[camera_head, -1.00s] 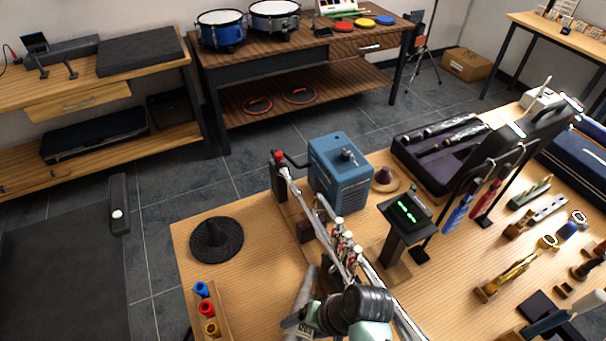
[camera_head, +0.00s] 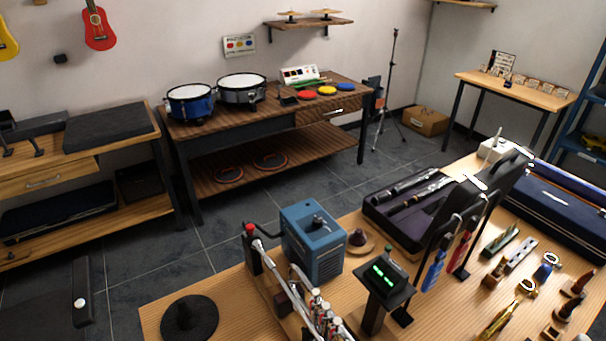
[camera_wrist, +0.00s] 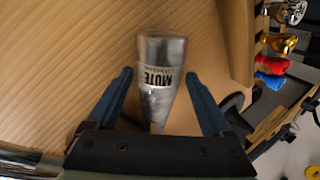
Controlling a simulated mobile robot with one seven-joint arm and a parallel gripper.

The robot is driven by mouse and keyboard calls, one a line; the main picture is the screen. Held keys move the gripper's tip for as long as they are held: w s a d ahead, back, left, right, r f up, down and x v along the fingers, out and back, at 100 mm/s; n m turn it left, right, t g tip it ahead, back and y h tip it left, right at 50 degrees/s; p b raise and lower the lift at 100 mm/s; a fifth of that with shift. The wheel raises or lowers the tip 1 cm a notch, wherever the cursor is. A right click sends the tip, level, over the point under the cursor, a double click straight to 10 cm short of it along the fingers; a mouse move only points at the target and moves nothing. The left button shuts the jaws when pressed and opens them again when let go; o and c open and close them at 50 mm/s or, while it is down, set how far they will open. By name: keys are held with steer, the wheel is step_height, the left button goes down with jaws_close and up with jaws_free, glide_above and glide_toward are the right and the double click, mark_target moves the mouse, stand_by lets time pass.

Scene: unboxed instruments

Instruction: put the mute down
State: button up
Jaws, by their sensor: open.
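The mute (camera_wrist: 160,75) is a silver, tapered cylinder with a "MUTE" label, seen in the wrist view. Its wide end points away from me, and its narrow end is toward my gripper's palm. My gripper (camera_wrist: 159,78) is open, with one blue finger on each side of the mute and a visible gap on both sides. The wooden tabletop (camera_wrist: 70,50) lies behind it; I cannot tell whether the mute touches it. Neither the mute nor my gripper shows in the head view now.
A silver instrument (camera_head: 290,285), a blue box (camera_head: 314,240) and a small screen on a stand (camera_head: 384,278) are nearby. The wrist view shows coloured parts (camera_wrist: 272,66) at right.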

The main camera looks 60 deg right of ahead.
steer(key=v, duration=1.1)
steer(key=w+d+r+n+t+h, duration=0.3)
steer(key=w+d+r+n+h, duration=0.1)
steer(key=w+r, duration=0.9)
steer(key=w+a+r+n+t+h, duration=0.1)
steer(key=w+a+r+n+t, duration=0.15)
steer(key=w+r, duration=0.5)
steer(key=w+a+r+n+t+h, duration=0.1)
steer(key=w+a+r+t, duration=0.3)
steer(key=r, duration=0.6)
steer(key=w+a+r+n+t, duration=0.1)
steer(key=a+r+n+t, duration=0.15)
steer(key=a+r, duration=0.45)
steer(key=w+a+r+n+t, duration=0.1)
steer(key=a+r+t, duration=0.3)
steer(key=r, duration=0.8)
steer(key=s+a+r+n+t+y, duration=0.1)
steer(key=s+a+r+t+y, duration=0.1)
steer(key=r, duration=0.4)
steer(key=s+a+r+n+t+y, duration=0.2)
steer(key=s+a+r+t, duration=0.2)
steer(key=s+a+r, duration=0.2)
steer(key=shift+a+r+t+p, duration=0.3)
steer(key=shift+a+r+p, duration=0.15)
steer(key=shift+a+r, duration=0.3)
steer(key=shift+s, duration=0.1)
